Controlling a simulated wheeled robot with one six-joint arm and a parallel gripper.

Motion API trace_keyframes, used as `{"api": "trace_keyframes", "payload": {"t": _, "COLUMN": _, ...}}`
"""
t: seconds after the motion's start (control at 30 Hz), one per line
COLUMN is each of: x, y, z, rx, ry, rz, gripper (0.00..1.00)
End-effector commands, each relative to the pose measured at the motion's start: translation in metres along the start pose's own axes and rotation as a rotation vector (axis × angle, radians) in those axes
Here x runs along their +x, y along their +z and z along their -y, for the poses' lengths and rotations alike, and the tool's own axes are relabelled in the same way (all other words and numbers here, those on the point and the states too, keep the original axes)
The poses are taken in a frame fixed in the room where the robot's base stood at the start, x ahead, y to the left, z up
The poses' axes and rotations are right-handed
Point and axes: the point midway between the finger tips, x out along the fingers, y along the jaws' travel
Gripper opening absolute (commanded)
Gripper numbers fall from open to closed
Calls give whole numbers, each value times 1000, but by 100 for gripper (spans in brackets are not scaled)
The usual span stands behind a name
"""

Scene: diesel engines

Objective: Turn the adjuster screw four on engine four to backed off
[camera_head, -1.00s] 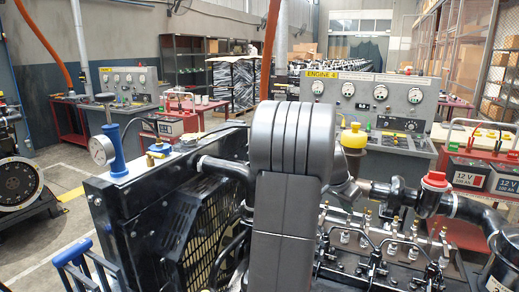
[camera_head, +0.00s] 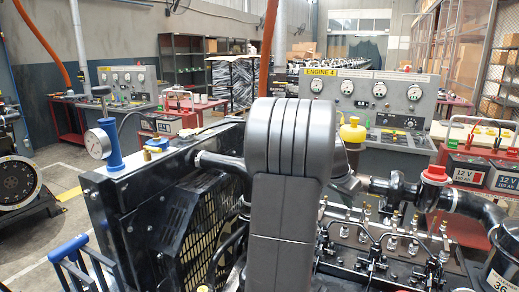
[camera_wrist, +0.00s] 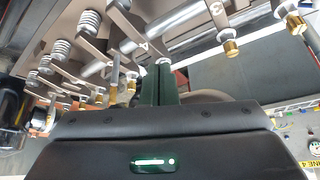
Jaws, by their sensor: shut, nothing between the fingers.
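The engine (camera_head: 400,240) fills the lower right of the head view, with a row of small metal fittings along its top. Behind it stands a panel with a yellow sign (camera_head: 320,71) reading ENGINE 4. In the wrist view my gripper (camera_wrist: 161,68) is shut and empty, its dark fingers together among the rocker parts. A rocker shaft (camera_wrist: 180,38), coil springs (camera_wrist: 90,22) and brass-tipped pieces (camera_wrist: 231,47) lie around it. In the head view my arm hides the gripper.
A radiator (camera_head: 150,215) with a grille and a blue-topped gauge (camera_head: 98,143) stands at the left of the engine. A red-capped pipe (camera_head: 433,174) and a yellow-capped filler (camera_head: 352,132) rise nearby. A battery trolley (camera_head: 468,172) stands at right. Floor shows at far left.

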Motion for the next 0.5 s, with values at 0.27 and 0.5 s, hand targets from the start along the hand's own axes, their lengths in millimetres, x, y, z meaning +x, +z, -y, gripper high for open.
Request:
{"api": "trace_keyframes", "payload": {"t": 0.27, "x": -30, "y": -16, "z": 1, "rx": -1, "ry": -1, "rz": 2, "gripper": 0}}
{"api": "trace_keyframes", "payload": {"t": 0.5, "x": -50, "y": -26, "z": 1, "rx": -1, "ry": 0, "rz": 4, "gripper": 0}}
